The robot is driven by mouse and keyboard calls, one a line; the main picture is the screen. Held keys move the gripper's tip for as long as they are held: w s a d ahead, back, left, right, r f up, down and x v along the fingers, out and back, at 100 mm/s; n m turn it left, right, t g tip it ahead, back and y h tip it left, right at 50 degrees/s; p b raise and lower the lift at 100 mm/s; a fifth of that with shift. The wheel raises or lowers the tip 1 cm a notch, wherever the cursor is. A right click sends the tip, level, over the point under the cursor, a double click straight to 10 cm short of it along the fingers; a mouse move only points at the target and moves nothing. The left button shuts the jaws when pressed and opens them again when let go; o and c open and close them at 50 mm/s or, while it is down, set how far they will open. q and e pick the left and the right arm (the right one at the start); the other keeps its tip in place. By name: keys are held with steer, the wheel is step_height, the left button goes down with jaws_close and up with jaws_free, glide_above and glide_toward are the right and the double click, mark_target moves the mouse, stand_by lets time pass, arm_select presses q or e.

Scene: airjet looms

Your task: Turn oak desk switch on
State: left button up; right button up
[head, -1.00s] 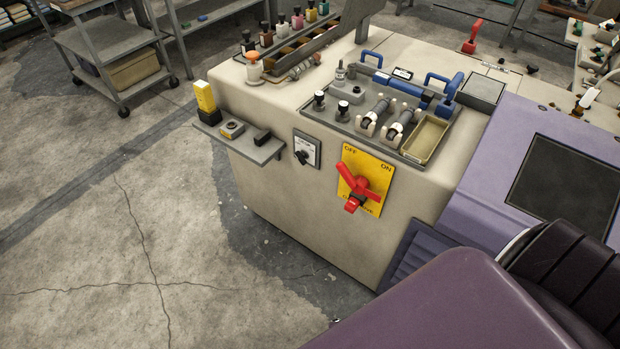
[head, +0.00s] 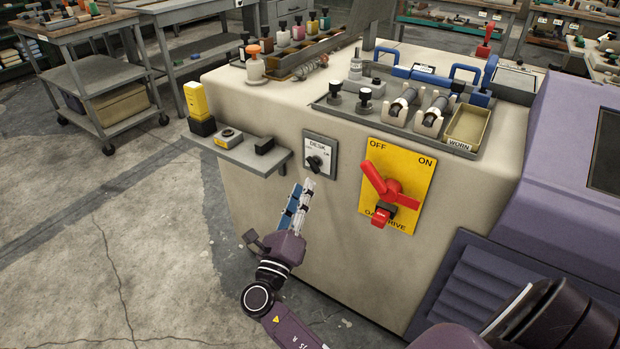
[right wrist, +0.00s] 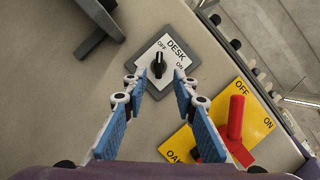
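The desk switch (head: 314,164) is a black knob on a small grey-and-white plate marked DESK, OFF and ON, on the front of the beige cabinet. In the right wrist view the knob (right wrist: 158,65) stands upright in the picture, its upper end toward the OFF side. My right gripper (head: 301,190) is just below the plate in the head view. In the right wrist view its blue-padded fingers (right wrist: 155,82) are open and empty, with the knob ahead between their tips, apart from them. My left gripper is not in view.
A red rotary handle (head: 390,192) on a yellow OFF/ON plate (head: 414,172) is close right of the switch. A grey shelf (head: 240,152) with small items juts out at left. A tool tray (head: 395,130) lies on the cabinet top. Floor at left is clear.

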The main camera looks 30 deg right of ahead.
mark_target(311, 167)
steer(key=x, duration=0.7)
steer(key=shift+c, duration=0.6)
jaws_close()
